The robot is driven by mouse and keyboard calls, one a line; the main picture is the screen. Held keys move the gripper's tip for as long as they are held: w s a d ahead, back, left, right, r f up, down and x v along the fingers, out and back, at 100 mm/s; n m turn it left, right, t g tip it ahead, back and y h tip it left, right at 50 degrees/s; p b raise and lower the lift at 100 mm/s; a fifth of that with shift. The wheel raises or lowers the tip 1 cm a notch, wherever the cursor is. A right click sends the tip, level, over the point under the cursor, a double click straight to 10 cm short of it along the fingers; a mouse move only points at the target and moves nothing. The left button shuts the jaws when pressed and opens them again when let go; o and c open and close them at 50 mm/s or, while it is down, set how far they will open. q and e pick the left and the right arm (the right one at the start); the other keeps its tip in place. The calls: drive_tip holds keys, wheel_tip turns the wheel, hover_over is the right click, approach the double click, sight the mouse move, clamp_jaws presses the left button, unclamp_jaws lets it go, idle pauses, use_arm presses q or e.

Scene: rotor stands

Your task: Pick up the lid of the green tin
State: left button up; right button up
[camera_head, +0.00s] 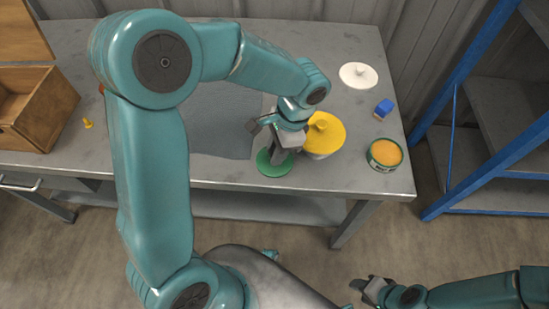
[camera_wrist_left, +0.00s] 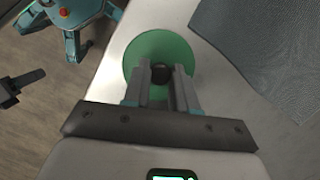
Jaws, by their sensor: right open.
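The green lid (camera_head: 264,168) is a flat green disc at the front edge of the table. It also shows in the left wrist view (camera_wrist_left: 134,62), with a dark knob (camera_wrist_left: 160,73) at its middle. My left gripper (camera_head: 277,155) points down over the lid. In the wrist view its fingertips stand on either side of the knob; whether they press on it cannot be told. The green tin (camera_head: 372,160) stands lidless to the right, with orange contents showing. My right gripper (camera_head: 368,288) is open and empty, low in front of the table.
A yellow lid (camera_head: 330,135) on a pale tin sits close right of my left gripper. A white lid (camera_head: 358,75) and a blue block (camera_head: 383,108) lie further right. A grey mat (camera_head: 215,130), yellow peg (camera_head: 88,124) and wooden box (camera_head: 50,105) are left.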

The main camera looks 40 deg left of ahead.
use_arm(q)
clamp_jaws()
